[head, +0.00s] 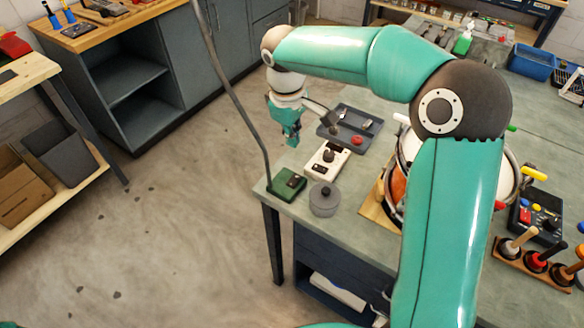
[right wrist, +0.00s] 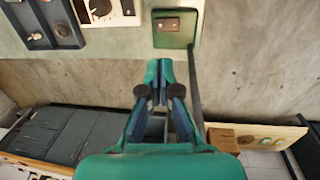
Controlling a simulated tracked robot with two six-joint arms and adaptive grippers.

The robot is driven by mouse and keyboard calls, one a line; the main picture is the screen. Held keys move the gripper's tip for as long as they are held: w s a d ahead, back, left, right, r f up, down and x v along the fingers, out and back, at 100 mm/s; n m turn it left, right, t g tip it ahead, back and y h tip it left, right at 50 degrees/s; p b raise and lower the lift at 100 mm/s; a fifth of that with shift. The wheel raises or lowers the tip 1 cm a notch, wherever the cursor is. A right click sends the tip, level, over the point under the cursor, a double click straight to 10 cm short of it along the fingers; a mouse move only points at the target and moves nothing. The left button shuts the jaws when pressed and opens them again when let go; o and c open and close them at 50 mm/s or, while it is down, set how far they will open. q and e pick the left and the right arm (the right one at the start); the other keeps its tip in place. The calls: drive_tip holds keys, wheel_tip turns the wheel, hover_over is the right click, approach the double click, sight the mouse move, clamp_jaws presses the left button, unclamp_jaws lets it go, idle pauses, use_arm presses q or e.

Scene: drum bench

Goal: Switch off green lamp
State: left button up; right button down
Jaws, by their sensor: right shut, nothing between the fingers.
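The green lamp's square base (head: 283,193) stands at the table's near left corner, with a dark switch plate (head: 291,181) on top. Its thin grey pole (head: 233,95) rises from the base and leaves the top of the head view; the lamp's head is out of view. My right gripper (head: 292,141) is shut and empty, raised above and beyond the base, apart from it. In the right wrist view the fingertips (right wrist: 159,66) are just below the base (right wrist: 175,41) in the picture, left of the pole (right wrist: 197,90). The switch plate (right wrist: 167,24) is visible there. My left gripper is not in view.
A white box with dark knobs (head: 316,165), a grey lidded pot (head: 324,203) and a dark tray (head: 335,134) crowd the base. A drum (head: 397,190) stands right, partly behind my right arm. Open floor (head: 180,200) lies left of the table.

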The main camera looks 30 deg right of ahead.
sight(295, 178)
drive_tip(key=f, duration=0.4)
drive_tip(key=d+f+p, duration=0.1)
drive_tip(key=f, duration=0.4)
drive_tip(key=f+p, duration=0.1)
drive_tip(key=f, duration=0.4)
drive_tip(key=shift+w+d, duration=0.2)
drive_tip(key=shift+w, duration=0.1)
drive_tip(key=shift+d+f+b, duration=0.1)
drive_tip(key=shift+f+b, duration=0.25)
drive_tip(key=shift+b, duration=0.2)
drive_tip(key=shift+r, duration=0.15)
drive_tip(key=shift+a, duration=0.25)
